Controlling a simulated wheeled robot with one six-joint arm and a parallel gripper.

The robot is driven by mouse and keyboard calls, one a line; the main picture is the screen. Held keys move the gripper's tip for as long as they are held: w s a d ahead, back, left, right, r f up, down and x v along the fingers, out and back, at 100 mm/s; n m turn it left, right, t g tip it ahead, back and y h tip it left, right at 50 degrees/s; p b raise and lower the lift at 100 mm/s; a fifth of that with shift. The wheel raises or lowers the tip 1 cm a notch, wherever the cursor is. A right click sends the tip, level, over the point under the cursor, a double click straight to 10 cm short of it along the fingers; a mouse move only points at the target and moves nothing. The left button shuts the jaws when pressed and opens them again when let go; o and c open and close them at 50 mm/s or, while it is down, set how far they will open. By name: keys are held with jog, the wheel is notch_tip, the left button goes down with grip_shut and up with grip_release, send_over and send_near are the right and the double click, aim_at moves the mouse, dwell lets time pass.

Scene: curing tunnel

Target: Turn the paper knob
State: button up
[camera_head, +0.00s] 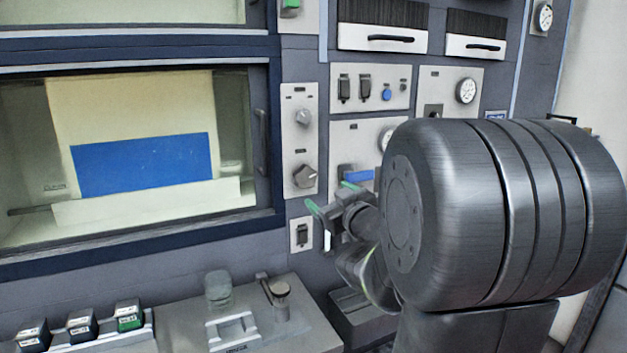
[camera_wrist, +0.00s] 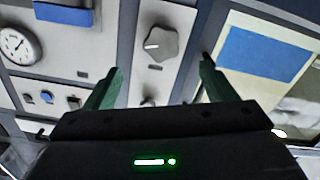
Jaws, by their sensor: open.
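Two grey knobs sit on a narrow light panel right of the window. The lower knob (camera_head: 305,176) is larger; the upper knob (camera_head: 303,118) is smaller. Their labels are too small to read, so I cannot tell which is the paper knob. In the wrist view a lobed grey knob with a white mark (camera_wrist: 160,44), apparently the lower one, shows between and beyond the fingertips. My gripper (camera_head: 332,197) is open and empty, with green fingers, just right of and below the lower knob. The fingers in the wrist view (camera_wrist: 160,66) appear not to touch it.
A framed window (camera_head: 262,180) with a handle is left of the knobs. A switch (camera_head: 302,233) is below them. A gauge (camera_wrist: 18,45) and a blue part (camera_wrist: 64,12) are beside the knob panel. A bench (camera_head: 180,335) with small items stands below.

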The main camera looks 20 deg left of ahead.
aim_at(308, 180)
jog(key=p+x, duration=0.1)
jog(key=x, duration=1)
jog(key=shift+a, duration=0.1)
jog(key=c, duration=1)
